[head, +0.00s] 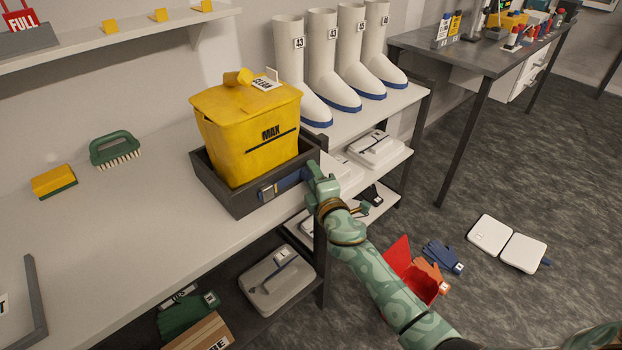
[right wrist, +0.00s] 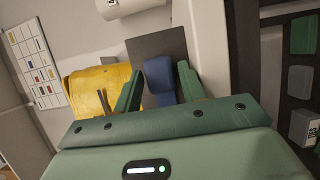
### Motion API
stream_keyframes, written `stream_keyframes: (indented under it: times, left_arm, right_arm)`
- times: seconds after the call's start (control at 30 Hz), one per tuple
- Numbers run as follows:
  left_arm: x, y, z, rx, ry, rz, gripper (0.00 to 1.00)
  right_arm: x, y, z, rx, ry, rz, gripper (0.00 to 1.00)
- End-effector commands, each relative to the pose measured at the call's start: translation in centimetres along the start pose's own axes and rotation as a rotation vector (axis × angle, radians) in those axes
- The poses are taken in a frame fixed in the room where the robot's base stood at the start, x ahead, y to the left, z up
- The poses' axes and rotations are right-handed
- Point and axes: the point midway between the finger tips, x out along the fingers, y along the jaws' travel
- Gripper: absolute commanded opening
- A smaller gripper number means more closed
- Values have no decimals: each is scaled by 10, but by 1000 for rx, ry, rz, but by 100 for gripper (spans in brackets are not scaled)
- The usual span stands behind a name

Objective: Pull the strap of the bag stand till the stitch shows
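The bag stand (head: 225,194) is a dark grey open tray on the bench, holding a yellow bag (head: 228,125) with a rolled top, a "CLEAN" tag and a black line under "MAX". Its blue strap (head: 286,184) runs along the tray's front side, with a pale buckle at its left end. My right gripper (head: 318,180) is at the strap's right end. In the right wrist view the blue strap end (right wrist: 158,82) lies between my two green fingers (right wrist: 161,85). Whether they press on it is unclear. No stitch is visible. My left gripper is not in view.
White boots (head: 292,70) stand on a rack behind the tray, with white cases (head: 374,148) below. A green brush (head: 115,147) and yellow sponge (head: 54,181) lie on the bench to the left. The bench between them and the tray is clear.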

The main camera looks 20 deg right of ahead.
Motion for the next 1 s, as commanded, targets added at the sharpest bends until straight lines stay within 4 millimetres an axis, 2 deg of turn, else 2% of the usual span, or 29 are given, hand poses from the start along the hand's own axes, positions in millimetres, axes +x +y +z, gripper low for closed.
stream_keyframes:
  times: [0.27, 0.37, 0.47, 0.8, 1.0]
  left_arm:
    - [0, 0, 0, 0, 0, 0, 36]
    - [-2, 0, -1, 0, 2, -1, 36]
    - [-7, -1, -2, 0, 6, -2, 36]
    - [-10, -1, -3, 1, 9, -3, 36]
    - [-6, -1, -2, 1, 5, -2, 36]
  right_arm:
    - [-1, 0, -1, 1, 2, 0, 40]
    - [-9, 1, -1, 1, 3, 0, 40]
    - [-27, 1, -1, 1, 2, -1, 40]
    - [-118, -2, 0, 3, 1, -3, 40]
    - [-153, -3, 0, 1, 0, -3, 40]
